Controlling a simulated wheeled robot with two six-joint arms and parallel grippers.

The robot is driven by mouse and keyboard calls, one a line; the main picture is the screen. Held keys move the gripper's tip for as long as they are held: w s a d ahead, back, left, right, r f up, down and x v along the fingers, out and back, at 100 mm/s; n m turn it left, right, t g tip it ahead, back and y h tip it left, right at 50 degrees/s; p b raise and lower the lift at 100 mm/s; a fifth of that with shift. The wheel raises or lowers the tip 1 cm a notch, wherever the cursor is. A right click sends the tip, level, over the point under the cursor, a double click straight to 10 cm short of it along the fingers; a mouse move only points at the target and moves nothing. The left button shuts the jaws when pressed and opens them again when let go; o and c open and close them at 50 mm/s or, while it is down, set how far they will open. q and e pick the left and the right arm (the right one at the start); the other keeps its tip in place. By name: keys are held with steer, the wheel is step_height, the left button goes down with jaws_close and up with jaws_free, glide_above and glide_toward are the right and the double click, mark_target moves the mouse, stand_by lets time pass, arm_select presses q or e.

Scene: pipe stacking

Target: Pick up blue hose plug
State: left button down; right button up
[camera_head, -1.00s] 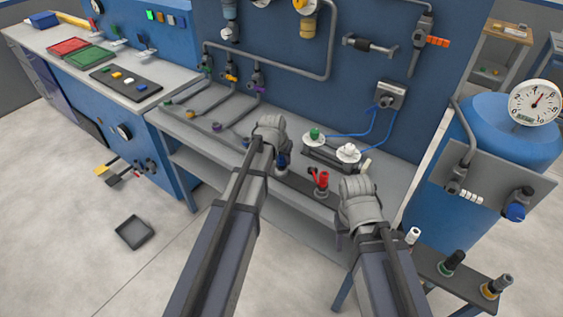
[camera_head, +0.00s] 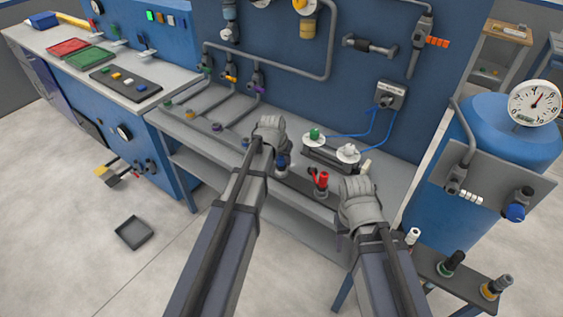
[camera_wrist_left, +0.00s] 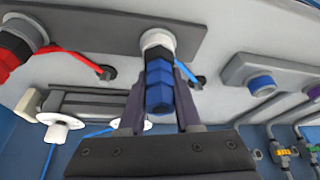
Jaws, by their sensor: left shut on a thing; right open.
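The blue hose plug (camera_wrist_left: 159,86) stands between the two fingers of my left gripper (camera_wrist_left: 160,98) in the left wrist view, and the fingers are shut on it. Its pale collar meets a grey strip. In the head view the plug (camera_head: 282,164) shows just right of my left gripper (camera_head: 272,140), whose fingers are mostly hidden. The plug appears still seated in the strip. My right gripper (camera_head: 360,207) is open over the bench's front right, its fingers mostly hidden by the wrist.
A red-handled plug (camera_head: 321,182) stands on the same strip, between my grippers. White flanged fittings (camera_head: 347,153) sit behind it. More capped stubs (camera_head: 216,127) line the bench at left. A blue tank (camera_head: 480,150) and a plug rack (camera_head: 440,272) stand at right.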

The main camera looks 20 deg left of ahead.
arm_select(q)
step_height(320, 180, up, 10)
steer(key=p, duration=1)
steer(key=shift+r, duration=0.1)
step_height(320, 180, up, 8)
steer(key=p, duration=0.8)
